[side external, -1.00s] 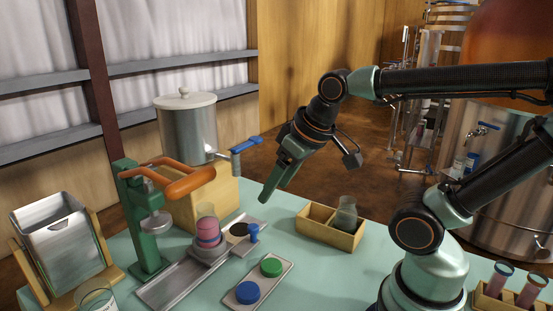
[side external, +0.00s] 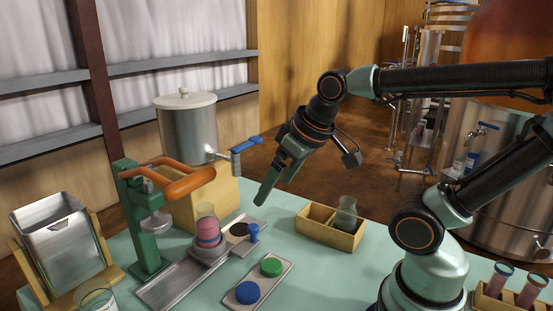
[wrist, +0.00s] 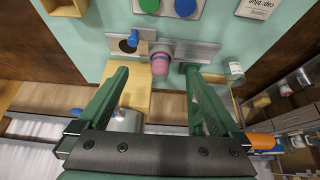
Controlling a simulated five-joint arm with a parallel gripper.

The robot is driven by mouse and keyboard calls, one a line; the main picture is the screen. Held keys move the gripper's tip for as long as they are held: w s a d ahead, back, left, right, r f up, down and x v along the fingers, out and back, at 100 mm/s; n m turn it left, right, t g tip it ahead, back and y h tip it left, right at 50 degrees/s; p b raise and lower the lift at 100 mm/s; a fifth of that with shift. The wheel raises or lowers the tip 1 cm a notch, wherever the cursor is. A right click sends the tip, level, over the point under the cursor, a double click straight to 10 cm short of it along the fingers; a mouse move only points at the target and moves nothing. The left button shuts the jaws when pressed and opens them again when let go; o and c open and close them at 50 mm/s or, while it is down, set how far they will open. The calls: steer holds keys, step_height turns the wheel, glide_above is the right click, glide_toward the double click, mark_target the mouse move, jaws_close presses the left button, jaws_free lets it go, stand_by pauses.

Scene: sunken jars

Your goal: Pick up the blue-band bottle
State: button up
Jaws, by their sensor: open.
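A clear bottle with pink contents (side external: 207,232) stands upright on the metal press base (side external: 175,280); a thin bluish band seems to show low on it, but it is too small to be sure. It also shows in the wrist view (wrist: 160,65), between the fingertips in the picture. Another clear bottle (side external: 346,212) stands in the wooden box; I see no clear band on it. My gripper (side external: 273,192) is open and empty, in the air above and right of the pink bottle. Its two fingers also show in the wrist view (wrist: 156,75).
A green press with an orange handle (side external: 178,182) stands left of the pink bottle. A steel pot (side external: 187,130) with a blue-handled tap is behind. A tray (side external: 260,283) holds a green and a blue cap. A rack of pinkish tubes (side external: 505,297) is at right.

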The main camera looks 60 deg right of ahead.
steer(key=w+r+n+g, duration=0.1)
steer(key=w+r+n, duration=0.15)
steer(key=w, duration=0.25)
steer(key=n+g, duration=0.4)
steer(key=n, duration=0.5)
glide_above(205, 207)
steer(key=shift+m, duration=0.25)
step_height(205, 207, down, 6)
steer(key=shift+w+f+g, duration=0.2)
steer(key=shift+f+g, duration=0.1)
steer(key=shift+f, duration=0.2)
steer(key=f, duration=1.1)
steer(key=shift+s+f, duration=0.25)
steer(key=shift+f, duration=0.05)
steer(key=c, duration=1.3)
steer(key=shift+r, duration=0.1)
jaws_close()
steer(key=shift+r, duration=0.15)
